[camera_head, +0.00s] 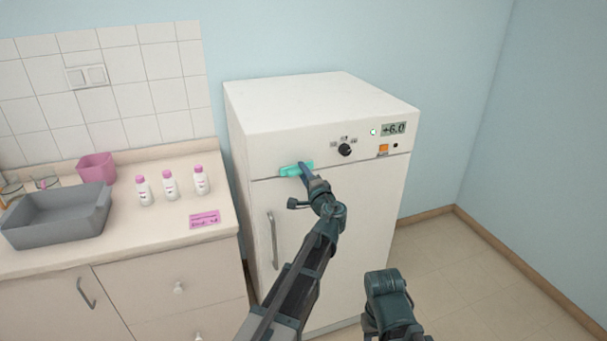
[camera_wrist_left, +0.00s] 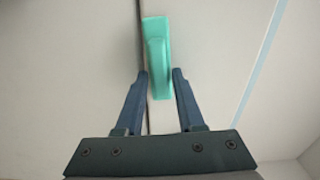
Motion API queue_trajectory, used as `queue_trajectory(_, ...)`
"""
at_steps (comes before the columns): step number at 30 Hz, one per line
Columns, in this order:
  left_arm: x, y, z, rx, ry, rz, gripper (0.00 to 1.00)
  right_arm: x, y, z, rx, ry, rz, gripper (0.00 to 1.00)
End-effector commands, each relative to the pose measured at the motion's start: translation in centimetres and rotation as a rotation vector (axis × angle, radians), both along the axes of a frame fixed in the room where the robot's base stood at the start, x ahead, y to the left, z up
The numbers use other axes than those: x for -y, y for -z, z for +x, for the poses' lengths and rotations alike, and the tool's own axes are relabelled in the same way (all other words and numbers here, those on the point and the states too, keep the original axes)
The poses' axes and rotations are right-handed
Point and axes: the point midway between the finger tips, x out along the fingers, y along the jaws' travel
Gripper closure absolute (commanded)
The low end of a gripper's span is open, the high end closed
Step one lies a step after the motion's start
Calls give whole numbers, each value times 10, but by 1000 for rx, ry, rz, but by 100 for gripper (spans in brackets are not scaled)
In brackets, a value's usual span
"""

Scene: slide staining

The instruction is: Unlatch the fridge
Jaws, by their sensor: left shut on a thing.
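The white fridge (camera_head: 330,225) stands against the wall, its door closed in the head view. A teal latch (camera_head: 291,170) sits across the seam at the top left of the door. It also shows in the left wrist view (camera_wrist_left: 156,40). My left gripper (camera_head: 303,168) is at the latch, its two fingers (camera_wrist_left: 160,82) shut on the latch's raised lever, one finger on each side. The fingers cover part of the latch in the head view. My right arm shows at the bottom right of the head view; its fingertips cannot be made out.
The fridge has a vertical door handle (camera_head: 273,240), a black knob (camera_head: 345,150) and a display (camera_head: 393,129). Left of it is a counter with a grey basin (camera_head: 60,228), white bottles (camera_head: 170,185) and a pink container (camera_head: 97,167). The floor to the right is clear.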

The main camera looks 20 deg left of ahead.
Motion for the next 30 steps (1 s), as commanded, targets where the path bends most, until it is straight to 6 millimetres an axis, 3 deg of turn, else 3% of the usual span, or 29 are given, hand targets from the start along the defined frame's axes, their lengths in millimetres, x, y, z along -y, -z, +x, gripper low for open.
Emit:
queue_trajectory(24,1,2,-1,-56,1,80,100,0,2,0,0,0,0,50)
queue_trajectory(25,1,2,-1,-56,1,80,57,0,2,0,0,0,0,50)
queue_trajectory(27,1,2,-1,-56,1,80,48,0,2,0,0,0,0,50)
queue_trajectory(30,1,2,-1,-56,1,80,48,0,1,0,0,0,0,50)
